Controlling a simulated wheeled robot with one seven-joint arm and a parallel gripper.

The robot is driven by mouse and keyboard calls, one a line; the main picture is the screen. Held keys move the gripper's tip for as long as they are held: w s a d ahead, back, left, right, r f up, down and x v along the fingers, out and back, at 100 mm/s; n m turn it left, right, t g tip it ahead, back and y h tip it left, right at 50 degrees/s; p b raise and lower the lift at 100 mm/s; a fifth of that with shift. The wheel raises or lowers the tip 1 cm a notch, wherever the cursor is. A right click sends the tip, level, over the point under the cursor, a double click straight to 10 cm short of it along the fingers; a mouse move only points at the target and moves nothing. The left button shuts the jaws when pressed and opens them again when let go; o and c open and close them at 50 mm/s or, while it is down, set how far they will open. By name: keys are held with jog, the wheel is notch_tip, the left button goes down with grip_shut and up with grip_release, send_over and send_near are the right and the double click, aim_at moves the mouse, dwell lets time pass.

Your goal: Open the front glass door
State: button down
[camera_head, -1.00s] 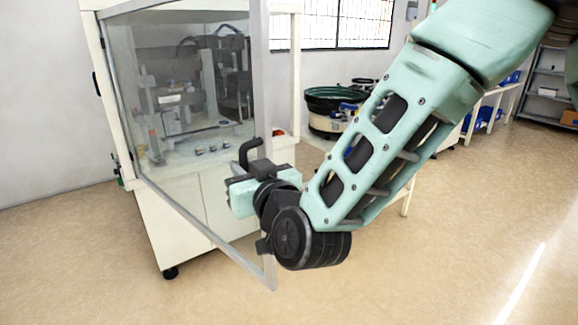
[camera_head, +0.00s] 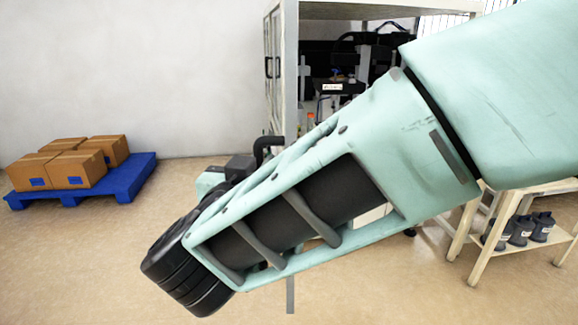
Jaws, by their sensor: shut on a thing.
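The front glass door (camera_head: 290,296) of the white machine cabinet now shows nearly edge-on. A short piece of its grey frame shows below my arm, and my arm hides much of the rest. The cabinet's inside, with dark machinery (camera_head: 350,55), shows directly to the right of the door's frame.
Several cardboard boxes (camera_head: 75,168) sit on a blue pallet (camera_head: 128,180) at the left by the wall. A low white bench (camera_head: 495,235) with dark bottles (camera_head: 520,230) stands at the right, close to my arm. The floor between pallet and cabinet is clear.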

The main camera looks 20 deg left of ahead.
jog(key=shift+a+r, duration=0.15)
jog(key=shift+a, duration=0.35)
jog(key=c, duration=1.8)
grip_release()
